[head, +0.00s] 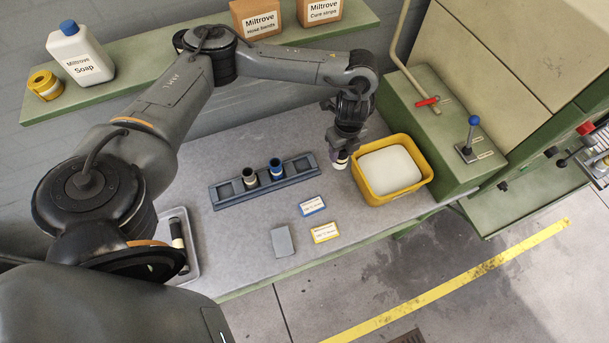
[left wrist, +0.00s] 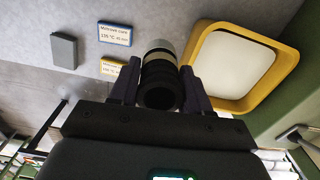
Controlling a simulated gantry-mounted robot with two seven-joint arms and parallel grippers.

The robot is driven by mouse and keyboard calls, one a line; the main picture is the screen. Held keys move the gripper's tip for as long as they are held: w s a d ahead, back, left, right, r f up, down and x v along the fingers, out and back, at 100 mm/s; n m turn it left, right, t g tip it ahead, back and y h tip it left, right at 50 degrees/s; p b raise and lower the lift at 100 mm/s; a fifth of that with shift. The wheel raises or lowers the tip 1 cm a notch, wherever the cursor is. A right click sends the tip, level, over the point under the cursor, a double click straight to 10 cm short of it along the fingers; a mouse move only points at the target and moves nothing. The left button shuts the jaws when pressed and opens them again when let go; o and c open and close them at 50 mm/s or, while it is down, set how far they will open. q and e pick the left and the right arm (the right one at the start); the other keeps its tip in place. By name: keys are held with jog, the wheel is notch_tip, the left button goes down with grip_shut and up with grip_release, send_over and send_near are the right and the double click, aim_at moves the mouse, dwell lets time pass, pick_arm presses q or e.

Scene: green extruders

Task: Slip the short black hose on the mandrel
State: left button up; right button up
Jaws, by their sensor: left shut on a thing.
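My left gripper (head: 343,152) is above the bench, just left of the yellow tub. In the left wrist view its two fingers (left wrist: 160,92) are shut on a short black hose (left wrist: 160,92) with a pale band (left wrist: 158,46) at its far end. In the head view only the pale lower end of the hose shows below the fingers. A grey rack (head: 226,193) on the bench holds an upright grey-beige cylinder (head: 249,178) and a blue one (head: 276,169). I cannot tell which part is the mandrel. My right gripper is not in view.
Two labelled cards (head: 313,206) (head: 325,232) and a grey block (head: 283,241) lie in front of the rack. A tray (head: 193,262) at left holds a black piece with a pale band (head: 178,238). A green machine (head: 432,140) stands right.

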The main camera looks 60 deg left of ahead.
pick_arm(q)
jog(key=shift+s+a+f+b, duration=0.65)
jog(key=shift+s+a+f, duration=0.45)
jog(key=shift+a+f, duration=1.2)
jog(key=shift+s+a+f+b, duration=0.6)
jog(key=shift+s+a+f, duration=0.75)
jog(key=shift+f, duration=1.45)
jog(key=shift+s+a+f+b, duration=0.65)
jog(key=shift+s+a+f, duration=0.15)
jog(key=shift+a+f, duration=1.65)
jog(key=shift+d+f, duration=0.15)
jog(key=o, duration=1.2)
jog(key=shift+f, duration=0.1)
